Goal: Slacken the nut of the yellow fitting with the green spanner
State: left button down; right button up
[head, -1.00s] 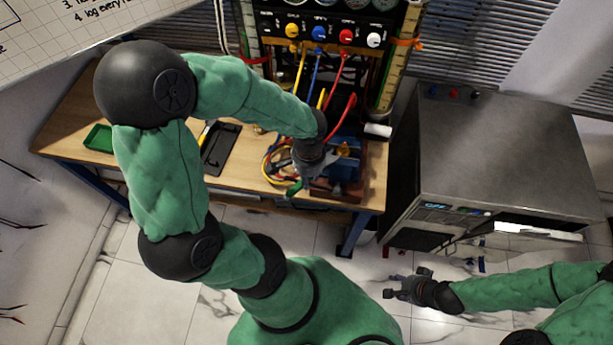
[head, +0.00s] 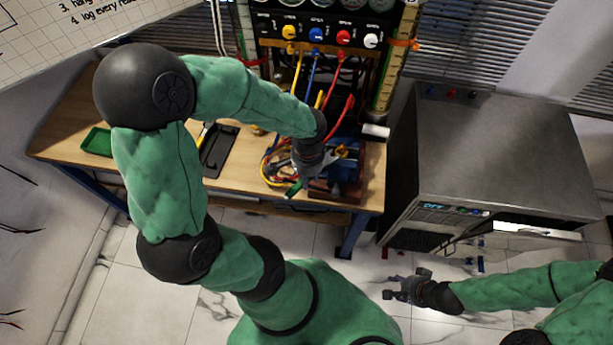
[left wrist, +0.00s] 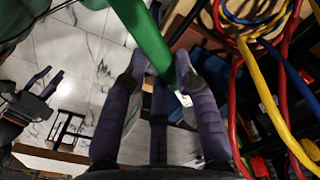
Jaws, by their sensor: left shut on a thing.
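My left gripper (head: 302,174) is over the front right part of the bench. It is shut on the green spanner (head: 293,188). In the left wrist view the spanner (left wrist: 150,35) runs as a green bar between the two fingers (left wrist: 160,85). A yellow fitting (head: 342,151) shows just right of the gripper, on the blue and brown rig block. Its nut is too small to make out, and I cannot tell whether the spanner touches it. My right gripper (head: 394,289) is low over the floor, empty, with its fingers apart.
Yellow, blue and red hoses (head: 325,85) hang from the gauge panel (head: 315,35) down to the rig. A black tray (head: 219,150) and a green tray (head: 97,142) lie on the bench (head: 75,125). A grey cabinet (head: 500,145) stands to the right.

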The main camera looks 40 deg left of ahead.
pick_arm(q)
jog(key=shift+w, duration=0.9)
jog(key=shift+w+d+b, duration=0.15)
jog(key=shift+w+b, duration=0.15)
jog(key=shift+w, duration=0.75)
dwell(1.2)
jog(key=c, duration=1.9)
grip_release()
grip_shut()
jog(key=shift+w+d+n+b, duration=0.1)
jog(key=shift+d+n+b, duration=0.9)
jog(key=shift+d+n, duration=0.3)
